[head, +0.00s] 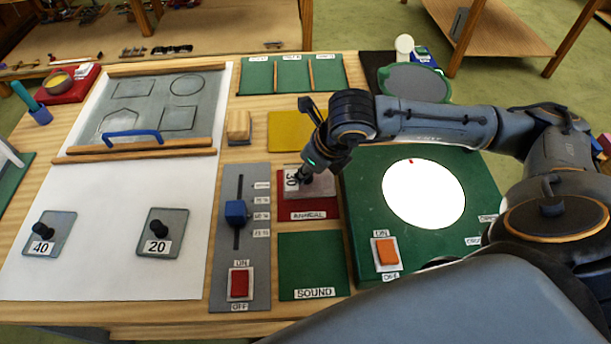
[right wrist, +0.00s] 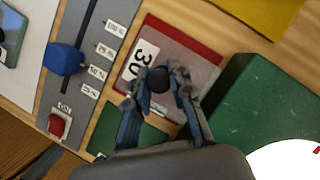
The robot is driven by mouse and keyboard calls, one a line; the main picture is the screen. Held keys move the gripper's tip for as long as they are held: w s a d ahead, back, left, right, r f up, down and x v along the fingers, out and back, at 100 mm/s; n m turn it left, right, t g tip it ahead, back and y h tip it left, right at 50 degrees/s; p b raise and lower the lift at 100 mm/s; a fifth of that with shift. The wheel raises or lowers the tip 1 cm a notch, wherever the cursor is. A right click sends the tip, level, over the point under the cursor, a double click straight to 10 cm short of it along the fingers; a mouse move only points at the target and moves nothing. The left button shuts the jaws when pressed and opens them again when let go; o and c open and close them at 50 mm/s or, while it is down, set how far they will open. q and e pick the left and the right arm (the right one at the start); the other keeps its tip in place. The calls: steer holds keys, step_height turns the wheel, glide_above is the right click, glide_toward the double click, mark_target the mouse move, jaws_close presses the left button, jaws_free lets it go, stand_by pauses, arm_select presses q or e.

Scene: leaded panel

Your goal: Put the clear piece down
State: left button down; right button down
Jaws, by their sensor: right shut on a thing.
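The clear piece labelled 30 (head: 292,180) is a greyish glass tile with a black knob (right wrist: 159,79). It lies over the red ANNEAL mat (head: 308,214), and red shows around its edges in the right wrist view (right wrist: 190,62). I cannot tell whether it touches the mat. My right gripper (head: 312,172) comes down on it from above, its fingers on both sides of the knob in the right wrist view (right wrist: 160,85), shut on it. The gripper hides part of the tile in the head view. My left gripper is out of view.
A green SOUND mat (head: 313,262) lies in front of the red one. A grey slider panel (head: 240,265) stands to the left and a raised green light box (head: 365,215) to the right. Tiles 40 (head: 62,222) and 20 (head: 178,220) lie on the white sheet (head: 110,260).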

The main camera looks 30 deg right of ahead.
steer(key=shift+w+f, duration=0.25)
steer(key=shift+f, duration=0.05)
step_height(320, 180, down, 3)
steer(key=shift+w+p, duration=0.1)
steer(key=shift+p, duration=0.85)
steer(key=shift+f, duration=0.2)
steer(key=shift+f, duration=0.1)
steer(key=c, duration=1.2)
jaws_free()
steer(key=b+v, duration=0.2)
steer(key=v, duration=1)
